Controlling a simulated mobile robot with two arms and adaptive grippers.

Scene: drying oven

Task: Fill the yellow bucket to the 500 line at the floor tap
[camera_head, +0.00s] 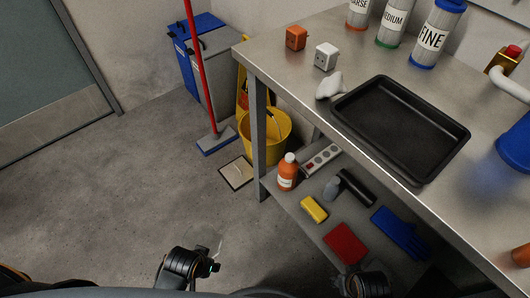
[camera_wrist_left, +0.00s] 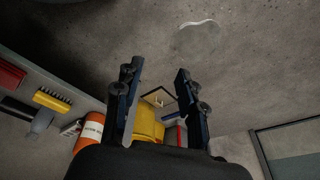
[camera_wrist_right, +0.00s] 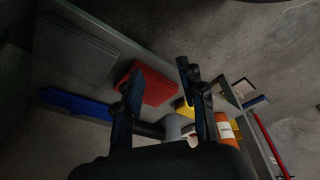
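The yellow bucket (camera_head: 270,143) stands on the floor behind the near-left table leg, which hides part of it. A yellow shape that looks like the bucket shows between the fingers in the left wrist view (camera_wrist_left: 148,122). I cannot make out the 500 line or a floor tap. My left gripper (camera_head: 214,266) is low at the bottom of the head view, well short of the bucket; its fingers are apart and empty in its wrist view (camera_wrist_left: 158,76). My right gripper (camera_head: 366,282) is near the lower shelf, also with fingers apart and empty (camera_wrist_right: 160,74).
The steel table (camera_head: 290,92) carries a black tray (camera_head: 348,118) and several canisters. Its lower shelf (camera_head: 300,217) holds an orange bottle (camera_head: 288,173), a red cloth (camera_head: 345,244) and blue gloves (camera_head: 400,232). Floor at left is clear.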

